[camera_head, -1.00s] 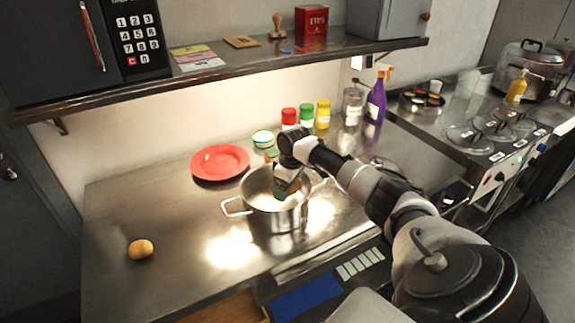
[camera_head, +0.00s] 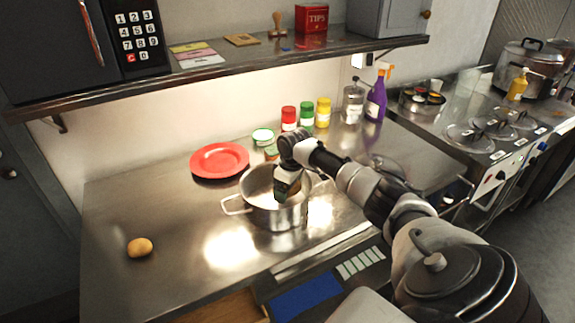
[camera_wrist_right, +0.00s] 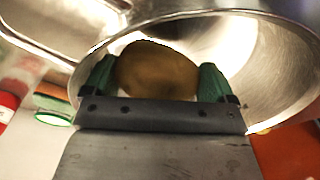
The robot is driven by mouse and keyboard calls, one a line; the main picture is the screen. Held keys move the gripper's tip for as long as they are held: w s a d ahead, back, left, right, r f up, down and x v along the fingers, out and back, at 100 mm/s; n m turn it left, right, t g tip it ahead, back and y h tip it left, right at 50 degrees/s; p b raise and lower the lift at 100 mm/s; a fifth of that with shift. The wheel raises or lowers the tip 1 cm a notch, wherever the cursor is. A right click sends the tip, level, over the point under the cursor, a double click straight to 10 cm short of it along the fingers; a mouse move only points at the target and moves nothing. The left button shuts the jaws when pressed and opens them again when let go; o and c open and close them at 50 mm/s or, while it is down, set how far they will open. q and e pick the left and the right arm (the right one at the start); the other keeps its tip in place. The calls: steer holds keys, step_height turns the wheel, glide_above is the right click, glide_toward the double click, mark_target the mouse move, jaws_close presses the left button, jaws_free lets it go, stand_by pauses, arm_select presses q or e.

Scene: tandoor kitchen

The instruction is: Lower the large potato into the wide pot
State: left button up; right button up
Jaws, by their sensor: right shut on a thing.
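The wide pot (camera_head: 262,212) is a steel pot with side handles on the steel counter. It also fills much of the right wrist view (camera_wrist_right: 280,75). My right gripper (camera_head: 281,197) points down inside the pot's mouth. In the right wrist view its green fingers (camera_wrist_right: 157,80) are shut on a brown potato (camera_wrist_right: 155,68), with the pot's interior around it. In the head view the held potato is mostly hidden by the gripper. I cannot tell whether it touches the pot's floor. A smaller potato (camera_head: 139,247) lies on the counter at left. My left gripper is not in view.
A red plate (camera_head: 219,158) lies behind the pot. Red (camera_head: 289,118), green (camera_head: 306,114) and yellow (camera_head: 323,112) jars and a purple spray bottle (camera_head: 375,100) stand along the back. A shelf (camera_head: 220,72) overhangs the counter.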

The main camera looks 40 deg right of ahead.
steer(key=shift+f, duration=0.4)
stand_by(0.3)
steer(key=o, duration=0.8)
steer(key=shift+c, duration=0.2)
steer(key=shift+r, duration=0.1)
steer(key=r, duration=0.3)
steer(key=r+b, duration=0.1)
steer(key=r, duration=0.3)
steer(key=s+r+b, duration=0.1)
steer(key=r, duration=0.2)
steer(key=shift+s+d+r, duration=0.1)
steer(key=shift+d+r, duration=0.05)
steer(key=shift+r, duration=0.15)
